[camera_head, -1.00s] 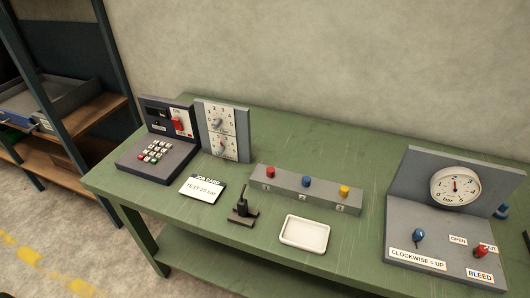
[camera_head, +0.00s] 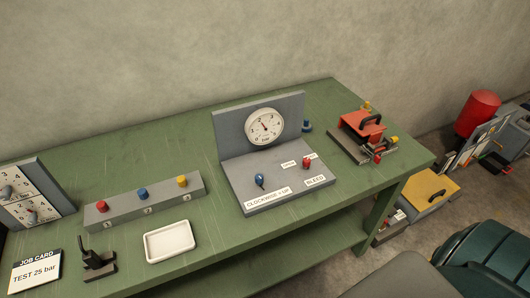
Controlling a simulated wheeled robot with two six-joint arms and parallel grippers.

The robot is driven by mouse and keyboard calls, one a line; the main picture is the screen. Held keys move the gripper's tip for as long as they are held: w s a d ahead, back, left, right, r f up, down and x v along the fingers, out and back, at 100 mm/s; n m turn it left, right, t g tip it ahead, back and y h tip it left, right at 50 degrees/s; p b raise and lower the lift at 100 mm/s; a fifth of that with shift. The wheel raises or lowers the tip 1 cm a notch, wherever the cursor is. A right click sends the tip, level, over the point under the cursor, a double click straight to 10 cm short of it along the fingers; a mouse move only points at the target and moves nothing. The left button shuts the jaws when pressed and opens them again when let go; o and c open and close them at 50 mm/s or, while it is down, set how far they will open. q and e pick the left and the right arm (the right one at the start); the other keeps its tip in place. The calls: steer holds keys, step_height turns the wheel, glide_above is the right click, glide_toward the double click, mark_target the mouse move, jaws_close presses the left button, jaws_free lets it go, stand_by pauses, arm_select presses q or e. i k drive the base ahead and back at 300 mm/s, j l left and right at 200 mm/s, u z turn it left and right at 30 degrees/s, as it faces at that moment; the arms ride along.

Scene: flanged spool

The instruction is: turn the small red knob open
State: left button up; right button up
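The small red knob (camera_head: 307,163) stands on the right part of the grey gauge panel (camera_head: 241,175), beside small white labels and above the BLEED label (camera_head: 315,181). A blue knob (camera_head: 260,180) stands to its left, above a label reading CLOCKWISE = UP (camera_head: 268,198). A round white gauge (camera_head: 264,126) is on the panel's upright back. How far the red knob is turned is too small to tell. Neither of my grippers shows in the head view.
The panel sits on a green bench (camera_head: 208,245). To its left are a grey box (camera_head: 151,199) with red, blue and yellow buttons, a white tray (camera_head: 169,241) and a black lever (camera_head: 94,261). A red device (camera_head: 362,126) stands at the bench's right end.

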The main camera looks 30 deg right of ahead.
mark_target(306, 162)
steer(key=z, duration=1.25)
steer(key=k+l, duration=0.1)
steer(key=l, duration=0.55)
